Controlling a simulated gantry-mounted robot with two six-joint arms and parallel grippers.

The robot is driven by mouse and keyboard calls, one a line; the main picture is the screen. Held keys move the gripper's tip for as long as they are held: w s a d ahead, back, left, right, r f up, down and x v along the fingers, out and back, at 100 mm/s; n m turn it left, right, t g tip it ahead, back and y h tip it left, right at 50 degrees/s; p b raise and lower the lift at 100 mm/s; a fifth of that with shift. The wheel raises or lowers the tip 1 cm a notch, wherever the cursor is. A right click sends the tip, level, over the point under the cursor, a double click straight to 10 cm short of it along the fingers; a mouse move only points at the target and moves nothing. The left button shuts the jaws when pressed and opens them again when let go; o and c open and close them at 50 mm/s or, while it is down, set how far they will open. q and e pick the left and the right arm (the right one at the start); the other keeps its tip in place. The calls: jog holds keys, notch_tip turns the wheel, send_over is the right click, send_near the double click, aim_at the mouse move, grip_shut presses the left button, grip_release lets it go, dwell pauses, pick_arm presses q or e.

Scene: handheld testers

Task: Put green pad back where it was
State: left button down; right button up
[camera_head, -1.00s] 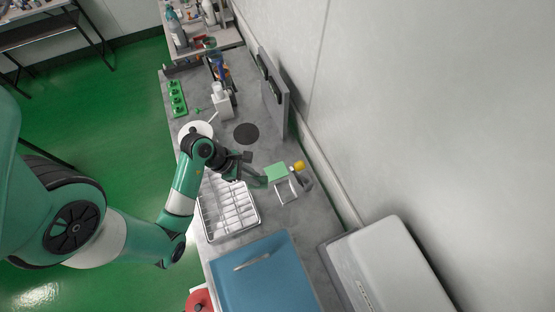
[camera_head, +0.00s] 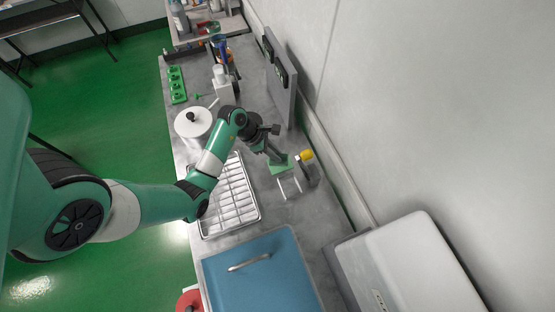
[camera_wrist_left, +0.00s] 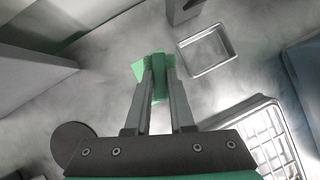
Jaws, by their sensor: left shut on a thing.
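The green pad (camera_head: 283,168) is held at the fingertips of my left gripper (camera_head: 278,158), just beyond the dish rack. In the left wrist view the pad (camera_wrist_left: 140,69) shows around and between the two nearly closed fingertips (camera_wrist_left: 159,78). Whether the pad touches the bench is hard to tell. In the left wrist view the frame (camera_wrist_left: 207,51) looks empty, to the right of the fingertips. My right gripper is not in view.
A wire rack (camera_head: 231,200) and a blue lidded box (camera_head: 262,275) stand nearby on the grey bench. A yellow-topped item (camera_head: 306,155) is close behind the pad. A grey panel (camera_head: 281,88) stands by the wall. A dark disc (camera_wrist_left: 72,146) lies on the bench.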

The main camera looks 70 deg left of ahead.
pick_arm(q)
jog(key=shift+w+a+f, duration=0.2)
jog(key=shift+w+f, duration=0.1)
jog(key=shift+f, duration=0.05)
jog(key=shift+w+a+f, duration=0.1)
jog(key=shift+f, duration=0.15)
notch_tip(320, 180, down, 3)
jog(key=shift+w+r+b, duration=0.1)
jog(key=shift+b, duration=0.95)
jog(key=shift+f, duration=0.2)
jog(key=shift+f, duration=0.15)
jog(key=c, duration=0.8)
grip_release()
